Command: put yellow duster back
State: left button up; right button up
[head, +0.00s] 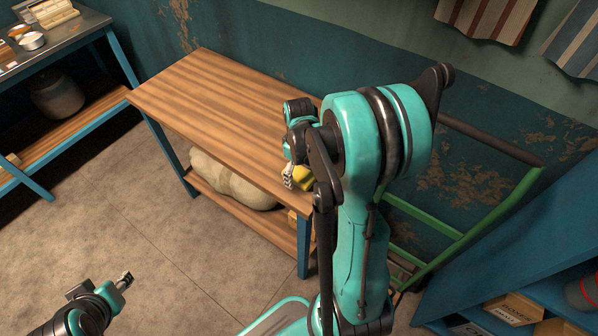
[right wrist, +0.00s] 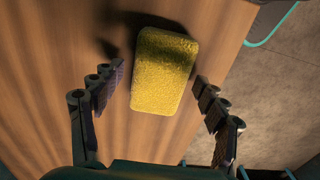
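The yellow duster (right wrist: 165,70) is a rough rectangular block, seen over the wooden table top in the right wrist view. In the head view the duster (head: 303,177) shows partly, near the table's front edge and right end, with my arm hiding part of it. My right gripper (right wrist: 159,76) is open, with one finger on each side of the duster and a visible gap to both. The right gripper (head: 289,176) also shows in the head view. My left gripper (head: 125,279) is low over the floor, away from the table; its finger opening is too small to tell.
The wooden table (head: 200,85) is otherwise clear where visible. A pale sack (head: 228,180) lies on its lower shelf. A green metal frame (head: 455,225) and a blue shelf (head: 560,230) with boxes stand right. A workbench (head: 75,30) stands left. Floor in front is open.

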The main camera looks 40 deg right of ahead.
aim_at(299, 173)
notch_tip(299, 173, up, 11)
jog(key=p, duration=0.5)
jog(key=s+a+r+m+t, duration=0.1)
jog(key=s+a+r+t, duration=0.2)
jog(key=a, duration=0.6)
jog(key=s+a+r+m+t, duration=0.2)
jog(key=s+a+r+t, duration=0.1)
jog(key=a, duration=0.5)
jog(key=shift+s+a+r+t, duration=0.35)
jog(key=shift+r+t, duration=0.25)
jog(key=shift+r, duration=0.1)
